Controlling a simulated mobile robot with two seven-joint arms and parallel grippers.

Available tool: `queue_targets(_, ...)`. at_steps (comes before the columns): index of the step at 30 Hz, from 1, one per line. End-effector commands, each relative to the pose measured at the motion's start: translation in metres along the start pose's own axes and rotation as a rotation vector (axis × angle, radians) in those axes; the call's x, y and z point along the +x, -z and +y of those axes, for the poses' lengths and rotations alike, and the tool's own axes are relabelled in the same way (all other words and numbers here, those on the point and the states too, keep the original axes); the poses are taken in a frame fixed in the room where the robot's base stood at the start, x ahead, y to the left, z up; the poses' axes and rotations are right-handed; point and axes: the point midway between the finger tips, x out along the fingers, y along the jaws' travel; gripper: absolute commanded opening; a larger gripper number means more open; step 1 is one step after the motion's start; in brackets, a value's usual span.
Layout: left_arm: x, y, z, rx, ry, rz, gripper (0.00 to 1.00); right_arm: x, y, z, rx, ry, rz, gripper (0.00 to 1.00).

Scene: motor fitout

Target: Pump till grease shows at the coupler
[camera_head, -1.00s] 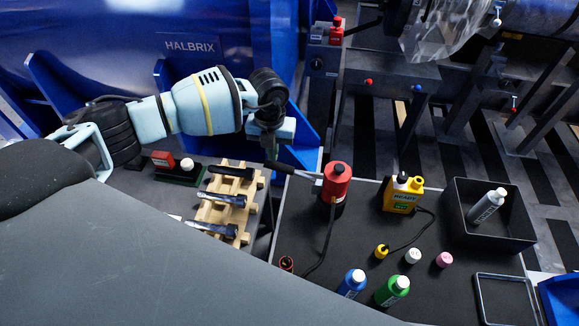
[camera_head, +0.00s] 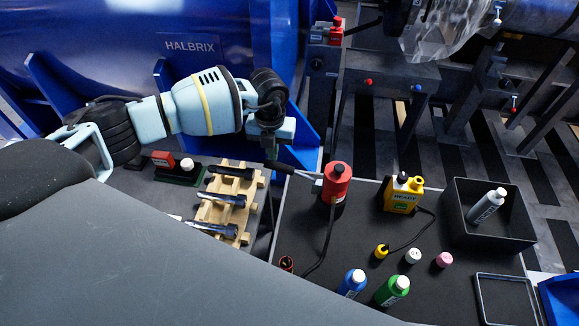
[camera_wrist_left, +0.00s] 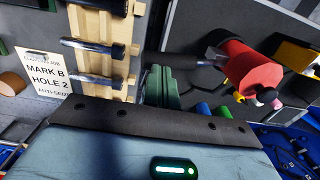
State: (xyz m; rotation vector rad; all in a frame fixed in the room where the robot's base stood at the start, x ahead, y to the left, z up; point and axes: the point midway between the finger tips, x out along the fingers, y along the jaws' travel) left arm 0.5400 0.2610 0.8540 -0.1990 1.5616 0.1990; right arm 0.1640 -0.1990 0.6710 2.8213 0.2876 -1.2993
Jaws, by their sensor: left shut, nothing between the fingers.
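The red grease pump (camera_head: 337,182) stands at the left edge of the dark bench top, its side lever (camera_head: 290,170) pointing left. Its black hose runs down the bench to a small red and dark end piece (camera_head: 287,264), probably the coupler. I cannot make out grease there. My left gripper (camera_head: 271,151) is shut and empty, fingers pointing down over the lever's outer end; I cannot tell whether they touch it. In the left wrist view, the shut fingers (camera_wrist_left: 158,86) are left of the red pump (camera_wrist_left: 252,70). My right gripper is not in view.
A wooden rack (camera_head: 222,212) with several dark tools is just left of the pump. A yellow device marked READY (camera_head: 402,193), blue (camera_head: 352,283) and green (camera_head: 392,291) bottles, and a black bin (camera_head: 458,228) share the bench. A blue HALBRIX housing (camera_head: 130,50) rises behind my arm.

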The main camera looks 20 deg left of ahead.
Motion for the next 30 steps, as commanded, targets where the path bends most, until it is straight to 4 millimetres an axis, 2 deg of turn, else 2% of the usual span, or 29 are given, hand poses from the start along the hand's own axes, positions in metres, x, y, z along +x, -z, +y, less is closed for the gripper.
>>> queue_targets(11, 0.002, 0.000, 0.000, 0.000, 0.000, 0.001, 0.00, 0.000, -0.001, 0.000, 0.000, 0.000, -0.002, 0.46)
queue_targets(30, 0.035, 0.001, -0.001, 0.001, 0.000, 0.004, 0.00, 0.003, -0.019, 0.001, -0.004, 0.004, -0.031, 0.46)
